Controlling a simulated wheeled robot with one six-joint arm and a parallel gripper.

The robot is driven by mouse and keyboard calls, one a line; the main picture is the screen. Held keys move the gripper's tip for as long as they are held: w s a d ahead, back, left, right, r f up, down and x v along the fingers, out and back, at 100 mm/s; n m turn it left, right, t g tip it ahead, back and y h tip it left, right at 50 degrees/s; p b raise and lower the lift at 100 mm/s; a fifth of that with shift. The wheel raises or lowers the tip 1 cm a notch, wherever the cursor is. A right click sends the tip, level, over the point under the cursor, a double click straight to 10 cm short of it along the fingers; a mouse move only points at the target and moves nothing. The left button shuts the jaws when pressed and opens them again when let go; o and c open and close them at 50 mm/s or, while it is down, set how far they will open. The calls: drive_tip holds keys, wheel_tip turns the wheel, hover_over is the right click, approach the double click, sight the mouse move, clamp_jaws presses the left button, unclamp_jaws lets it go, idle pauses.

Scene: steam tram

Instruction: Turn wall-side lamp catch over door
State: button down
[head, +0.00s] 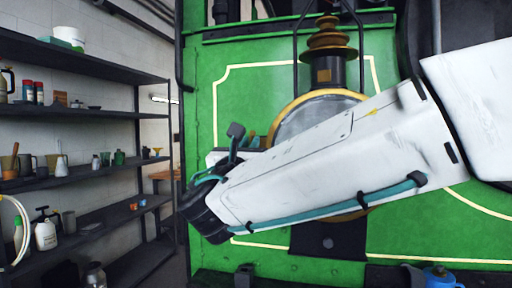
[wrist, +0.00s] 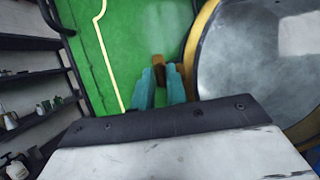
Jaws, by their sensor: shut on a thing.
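The wall-side lamp catch (wrist: 158,61) is a small brown-orange piece on the green front, just left of the round door's rim. The round door (wrist: 255,60) is grey glass or metal with a brass rim; it also shows in the head view (head: 310,117), partly behind my arm. My gripper (wrist: 160,88) has two teal fingers, shut on the catch. The fingers hide part of it, so its exact angle is unclear. In the head view, my white arm hides most of the gripper, and a small brown bit shows above the arm.
Dark shelves (head: 90,112) with bottles, mugs and jars stand along the wall at left. A brass-topped chimney (head: 330,45) rises above the door. A blue can (head: 440,277) is at the bottom right. The green panel left of the door is clear.

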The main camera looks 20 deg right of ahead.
drive_tip(key=shift+m+g+h, duration=0.3)
drive_tip(key=shift+m, duration=0.1)
drive_tip(key=m+g+h, duration=0.1)
drive_tip(key=m, duration=0.2)
drive_tip(key=m+g+h, duration=0.1)
drive_tip(key=m, duration=0.1)
drive_tip(key=shift+m, duration=0.4)
drive_tip(key=shift+s+r, duration=0.1)
idle(0.4)
